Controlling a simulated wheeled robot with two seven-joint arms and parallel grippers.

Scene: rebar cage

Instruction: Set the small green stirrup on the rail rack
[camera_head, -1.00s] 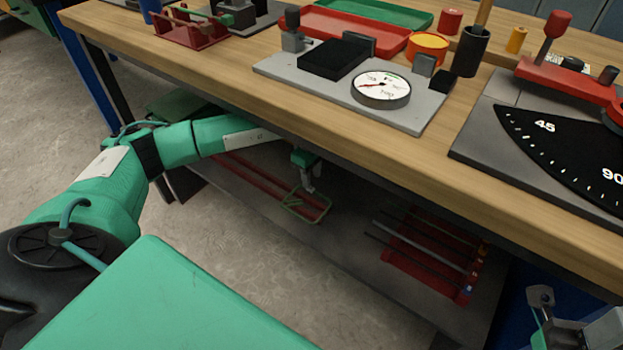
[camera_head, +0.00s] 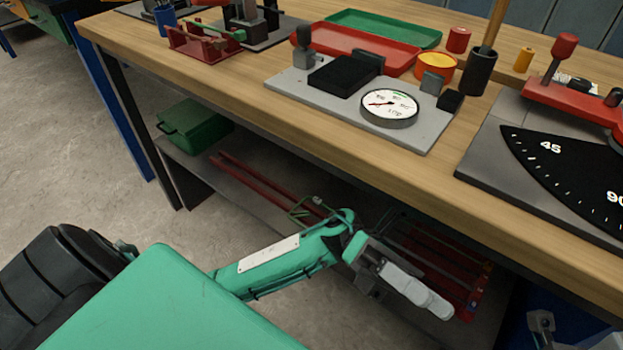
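The small green stirrup (camera_head: 302,211) shows as a thin green frame at the right-hand end of two red rails (camera_head: 250,177), which I take for the rail rack, on the lower shelf under the bench. My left forearm and wrist cover part of the stirrup, so I cannot tell exactly how it rests. My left gripper (camera_head: 420,292) is to the right of the stirrup and apart from it, in front of the shelf. Its pale fingers point down and right; their gap is not clear. A small part of my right gripper (camera_head: 541,322) shows at the lower right edge.
A red rack with dark rods (camera_head: 440,258) lies on the shelf behind my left gripper. A green box (camera_head: 194,126) stands at the shelf's left end. The wooden bench top (camera_head: 400,165) overhangs the shelf and carries a dial gauge (camera_head: 389,108) and trays.

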